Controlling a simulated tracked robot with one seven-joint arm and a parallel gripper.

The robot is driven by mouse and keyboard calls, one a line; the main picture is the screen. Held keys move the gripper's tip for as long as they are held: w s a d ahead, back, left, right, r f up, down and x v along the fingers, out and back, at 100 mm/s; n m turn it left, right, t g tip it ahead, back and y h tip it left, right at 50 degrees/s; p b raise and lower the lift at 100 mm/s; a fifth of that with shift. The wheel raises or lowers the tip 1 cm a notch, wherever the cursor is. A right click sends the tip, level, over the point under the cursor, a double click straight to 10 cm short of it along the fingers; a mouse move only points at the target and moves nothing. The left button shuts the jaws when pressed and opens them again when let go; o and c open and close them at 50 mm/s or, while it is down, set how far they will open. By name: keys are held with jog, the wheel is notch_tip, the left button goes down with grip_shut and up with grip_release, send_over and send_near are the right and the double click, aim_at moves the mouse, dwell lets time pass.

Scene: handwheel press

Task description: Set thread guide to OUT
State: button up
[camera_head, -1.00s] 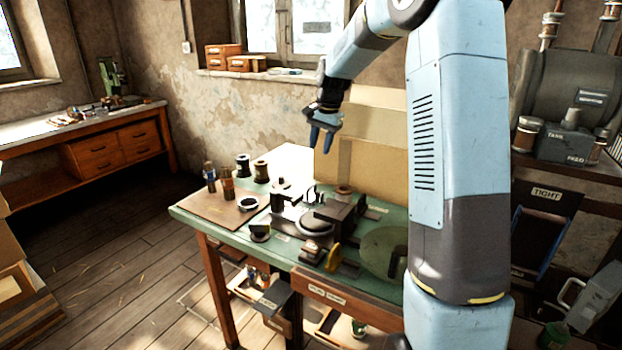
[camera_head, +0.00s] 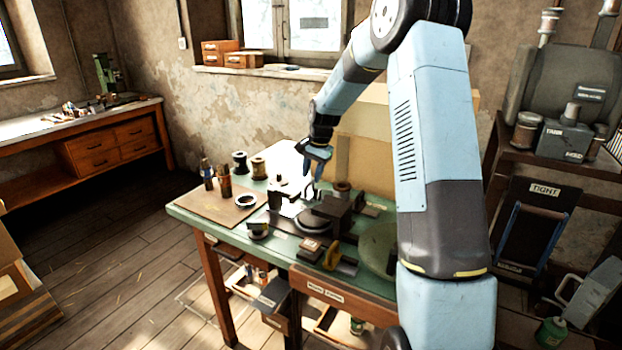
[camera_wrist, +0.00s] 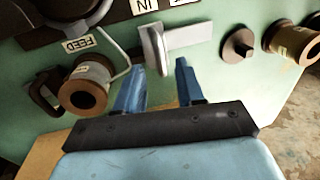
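In the wrist view, a pale grey metal block with a flat bar (camera_wrist: 185,36), apparently the thread guide, sits on the green tabletop below an IN label (camera_wrist: 144,5). Its block is at the bar's left end, below that label. A second label to the right is cut off by the frame edge, so I cannot read it. In the head view my gripper (camera_head: 313,182) is low over the back of the green bench.
A copper-ended spool (camera_wrist: 84,88) with pale thread and a FEED label (camera_wrist: 78,43) stand left of the fingers. A dark knob (camera_wrist: 238,47) and another spool (camera_wrist: 290,42) are to the right. The dark press (camera_head: 325,215) stands in front of my gripper.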

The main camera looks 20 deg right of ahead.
jog(key=shift+w+a+f, duration=0.1)
jog(key=shift+a+f, duration=0.05)
jog(key=shift+f, duration=0.45)
jog(key=shift+w+a+f, duration=0.1)
jog(key=shift+f, duration=0.45)
grip_shut()
dwell(0.7)
